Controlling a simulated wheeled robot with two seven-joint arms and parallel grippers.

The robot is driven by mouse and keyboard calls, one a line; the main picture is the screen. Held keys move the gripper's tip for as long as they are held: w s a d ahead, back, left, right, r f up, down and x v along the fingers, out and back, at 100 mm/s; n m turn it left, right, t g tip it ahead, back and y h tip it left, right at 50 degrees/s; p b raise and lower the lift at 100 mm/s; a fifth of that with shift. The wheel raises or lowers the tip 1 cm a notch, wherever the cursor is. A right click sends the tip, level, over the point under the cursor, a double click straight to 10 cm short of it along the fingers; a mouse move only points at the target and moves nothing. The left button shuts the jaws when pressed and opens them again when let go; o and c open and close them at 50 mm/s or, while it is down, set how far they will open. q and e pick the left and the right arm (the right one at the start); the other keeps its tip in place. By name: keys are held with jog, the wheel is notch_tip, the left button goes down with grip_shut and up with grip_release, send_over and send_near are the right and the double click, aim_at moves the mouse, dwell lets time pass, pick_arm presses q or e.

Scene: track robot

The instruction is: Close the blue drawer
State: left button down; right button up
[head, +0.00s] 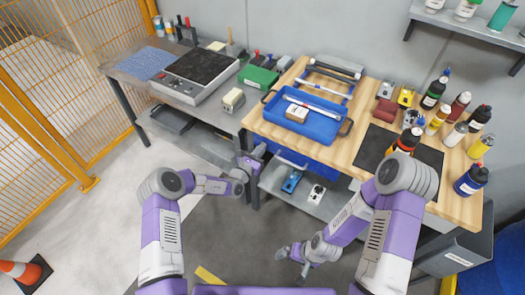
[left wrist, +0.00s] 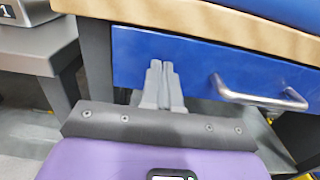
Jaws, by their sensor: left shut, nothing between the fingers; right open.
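The blue drawer (head: 322,166) sits under the front edge of the wooden workbench top. Its blue front (left wrist: 205,62) fills much of the left wrist view, with a silver bar handle (left wrist: 260,98) to the right. No clear gap shows between the front and the bench, and I cannot tell how far out it is. My left gripper (head: 254,162) is shut and empty at the left part of the drawer front. Its fingertips (left wrist: 160,66) overlap the front, left of the handle; contact is unclear. My right gripper (head: 283,253) is open and empty, low over the floor, away from the drawer.
On the wooden bench top (head: 262,127) stand a blue tray (head: 318,127) and several bottles. A lower grey shelf (head: 325,205) holds small items. A grey table (head: 215,112) with a scale adjoins on the left. Floor in front is clear.

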pick_arm(q)
jog(key=shift+w+d+r, duration=0.15)
jog(key=shift+w+r, duration=0.05)
jog(key=shift+r, duration=0.15)
jog(key=p+v, duration=0.4)
jog(key=v, duration=1)
jog(key=shift+s+f+p, duration=0.2)
jog(key=shift+f+p, duration=0.05)
jog(key=shift+p, duration=0.1)
